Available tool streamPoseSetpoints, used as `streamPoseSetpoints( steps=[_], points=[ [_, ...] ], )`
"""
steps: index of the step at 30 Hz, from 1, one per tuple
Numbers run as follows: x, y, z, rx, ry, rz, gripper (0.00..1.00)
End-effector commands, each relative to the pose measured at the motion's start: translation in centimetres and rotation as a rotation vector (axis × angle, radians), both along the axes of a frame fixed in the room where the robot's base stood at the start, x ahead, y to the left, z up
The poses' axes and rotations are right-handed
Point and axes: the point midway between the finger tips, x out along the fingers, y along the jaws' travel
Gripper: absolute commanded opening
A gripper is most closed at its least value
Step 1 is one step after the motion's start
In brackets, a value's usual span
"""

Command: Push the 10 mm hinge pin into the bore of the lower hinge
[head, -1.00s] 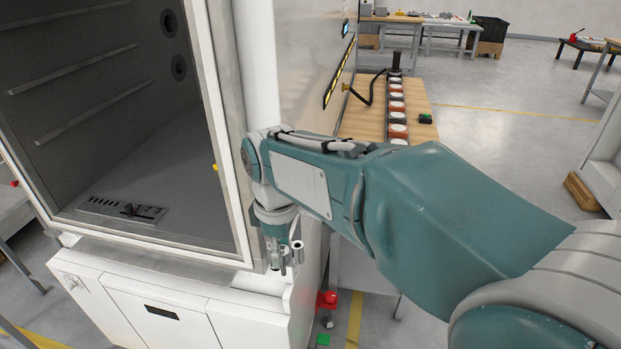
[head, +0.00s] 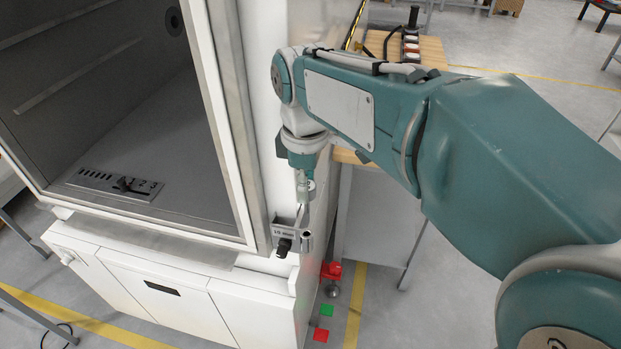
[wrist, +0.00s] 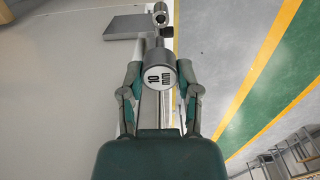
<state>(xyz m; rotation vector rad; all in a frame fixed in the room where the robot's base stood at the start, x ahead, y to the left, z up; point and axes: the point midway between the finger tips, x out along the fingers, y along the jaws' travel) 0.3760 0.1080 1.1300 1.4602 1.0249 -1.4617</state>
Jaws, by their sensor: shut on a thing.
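In the wrist view, my gripper (wrist: 160,72) is shut on the hinge pin (wrist: 159,77), whose round light head reads "10 mm". The lower hinge (head: 307,236) is a small metal barrel on the cabinet corner, below my gripper in the head view. In the wrist view a metal barrel with a dark bore (wrist: 160,13) shows beyond the pin head, at the top. The pin's lower end is hidden there, so I cannot tell whether it touches the bore.
A wooden bench (head: 425,55) stands behind my arm. Red and green markers (head: 326,310) lie below the corner.

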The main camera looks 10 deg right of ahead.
Motion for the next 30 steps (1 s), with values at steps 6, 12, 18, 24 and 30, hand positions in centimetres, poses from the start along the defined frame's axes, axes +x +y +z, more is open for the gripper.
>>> streamPoseSetpoints(
  steps=[6,12,18,24,30],
  points=[
    [0.0,-0.2,-1.8,0.002,0.002,0.0,0.0],
    [0.0,-0.5,-3.5,0.004,0.002,-0.001,0.0],
    [0.0,-0.2,-4.8,0.001,0.001,0.0,0.0],
    [0.0,-0.2,-5.3,0.001,0.001,0.0,0.0],
    [0.0,-0.2,-5.2,0.002,0.0,0.0,0.0]
  ],
)
